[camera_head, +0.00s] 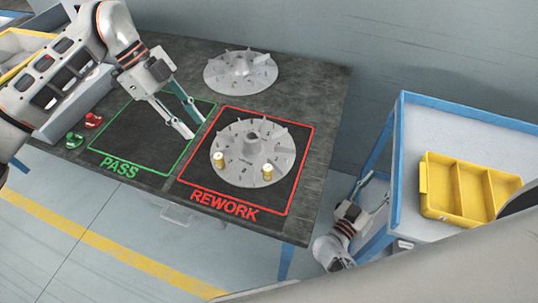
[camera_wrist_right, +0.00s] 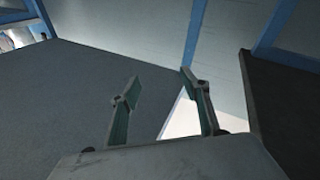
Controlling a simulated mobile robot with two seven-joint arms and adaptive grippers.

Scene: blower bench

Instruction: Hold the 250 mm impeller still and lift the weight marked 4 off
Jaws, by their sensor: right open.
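A grey finned impeller (camera_head: 236,140) lies inside the red REWORK square with two brass-coloured weights on it, one at its left (camera_head: 219,159) and one at its lower right (camera_head: 267,171). A second grey impeller (camera_head: 240,74) lies behind it, with no brass weight visible. I cannot read a size or the mark 4 on any of them. My left gripper (camera_head: 197,129) is open and empty over the right part of the PASS square, just left of the front impeller and apart from it. My right gripper (camera_head: 379,187) is open and empty between the bench and the cart; its fingers show in the right wrist view (camera_wrist_right: 162,82).
The dark bench (camera_head: 325,110) has a green PASS square (camera_head: 125,140) with no part in it. Red and green small items (camera_head: 93,120) lie at its left. A blue-framed cart (camera_head: 420,125) at the right holds a yellow divided bin (camera_head: 436,187). A gap separates bench and cart.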

